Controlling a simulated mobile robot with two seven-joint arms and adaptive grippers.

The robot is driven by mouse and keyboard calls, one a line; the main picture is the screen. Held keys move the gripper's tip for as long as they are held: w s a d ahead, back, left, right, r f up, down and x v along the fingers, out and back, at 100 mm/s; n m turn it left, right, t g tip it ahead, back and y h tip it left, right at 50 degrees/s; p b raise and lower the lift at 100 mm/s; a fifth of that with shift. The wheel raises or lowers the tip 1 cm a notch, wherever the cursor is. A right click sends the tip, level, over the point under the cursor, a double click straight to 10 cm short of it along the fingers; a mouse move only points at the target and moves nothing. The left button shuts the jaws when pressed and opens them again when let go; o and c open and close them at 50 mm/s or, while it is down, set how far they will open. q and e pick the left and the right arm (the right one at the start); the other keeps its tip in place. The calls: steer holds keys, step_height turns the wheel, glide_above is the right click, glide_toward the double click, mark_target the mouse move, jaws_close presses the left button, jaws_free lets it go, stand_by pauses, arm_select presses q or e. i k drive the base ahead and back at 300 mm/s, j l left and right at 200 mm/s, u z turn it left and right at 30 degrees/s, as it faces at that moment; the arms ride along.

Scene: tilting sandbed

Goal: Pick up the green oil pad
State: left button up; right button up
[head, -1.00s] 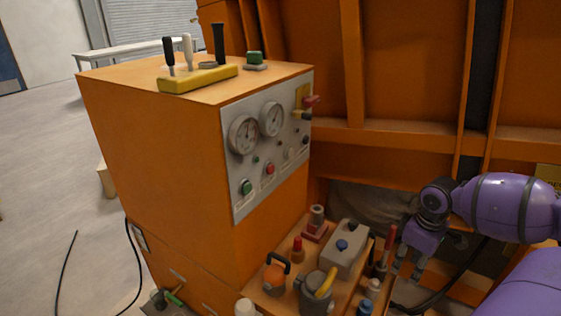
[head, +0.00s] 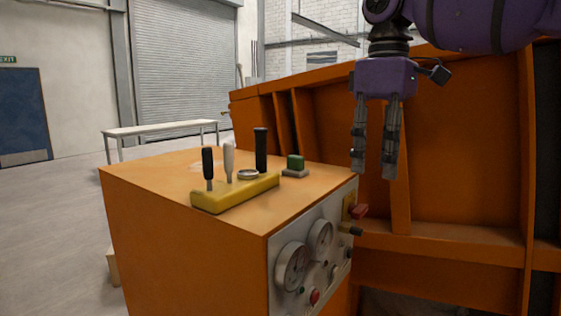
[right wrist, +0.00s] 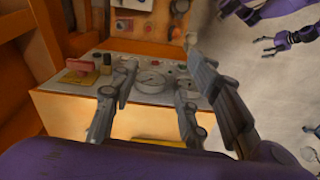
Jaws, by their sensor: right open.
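The green oil pad (head: 296,162) is a small green block on a grey base, on top of the orange cabinet (head: 180,245), near its back edge. My right gripper (head: 375,172) points down with its two fingers apart and nothing between them. In the head view it appears to the right of the pad, apart from it. Its fingers also show in the right wrist view (right wrist: 158,85), over the cabinet's gauge panel; I cannot make out the pad there. A small purple gripper, apparently my left one (right wrist: 267,42), shows at the upper right of that view, its opening unclear.
A yellow block (head: 235,193) with black and white upright levers stands left of the pad. A red knob (head: 360,211) sticks out from the gauge panel (head: 312,262). A tall orange wall (head: 460,170) stands behind the right arm.

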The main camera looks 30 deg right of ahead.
mark_target(296, 167)
steer(key=i, duration=1)
